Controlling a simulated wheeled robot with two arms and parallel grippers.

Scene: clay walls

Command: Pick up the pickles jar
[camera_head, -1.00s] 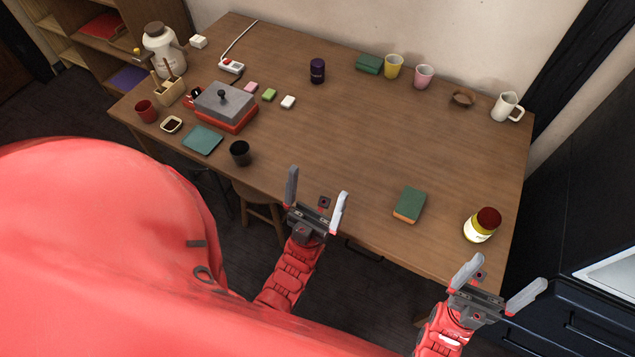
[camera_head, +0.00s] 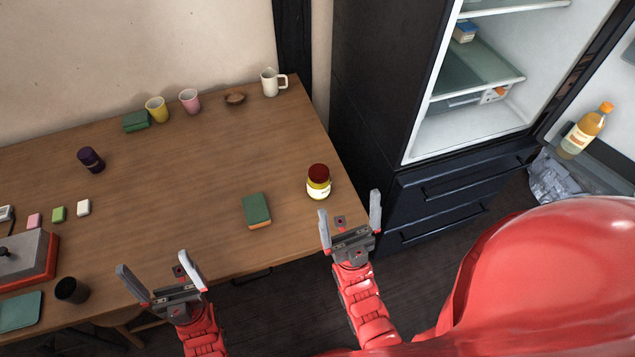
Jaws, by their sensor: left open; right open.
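The pickles jar (camera_head: 319,184), yellow-green with a dark red lid and a pale label, stands upright near the table's right front corner. My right gripper (camera_head: 350,218) is open and empty, just in front of the jar and a little to its right, beyond the table's edge in the picture. My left gripper (camera_head: 161,277) is open and empty near the table's front edge, well to the left of the jar. Neither gripper touches the jar.
A green and orange sponge-like block (camera_head: 256,209) lies left of the jar on the wooden table (camera_head: 190,185). A white mug (camera_head: 272,83), pink cup (camera_head: 190,101) and yellow cup (camera_head: 157,109) stand at the back. An open fridge (camera_head: 468,135) stands to the right.

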